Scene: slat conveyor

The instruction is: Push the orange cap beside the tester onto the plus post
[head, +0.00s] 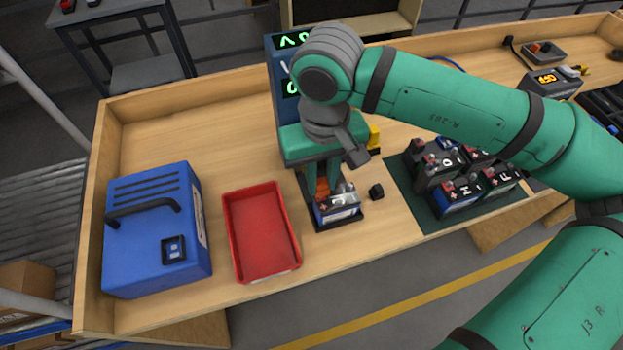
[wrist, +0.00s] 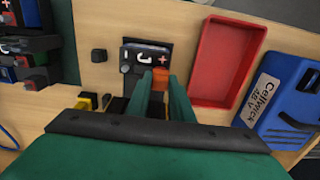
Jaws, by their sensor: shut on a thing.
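My gripper (head: 322,182) is shut on the orange cap (head: 323,189), which shows between the fingertips. In the wrist view the orange cap (wrist: 161,75) is at the plus-marked side of a battery (wrist: 147,56). The battery (head: 338,208), with a blue lower body, sits upright in a black holder (head: 325,227) in front of the tester (head: 281,75). The tester is blue with green displays, partly hidden by my arm. The plus post is hidden by the cap and fingers, so I cannot tell whether the cap touches it.
A small black cap (head: 376,191) lies right of the battery. A red tray (head: 262,230) and a blue case (head: 155,232) stand to the left. Several batteries (head: 461,192) stand on a dark green mat (head: 418,211) to the right. Bare wood lies behind the red tray.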

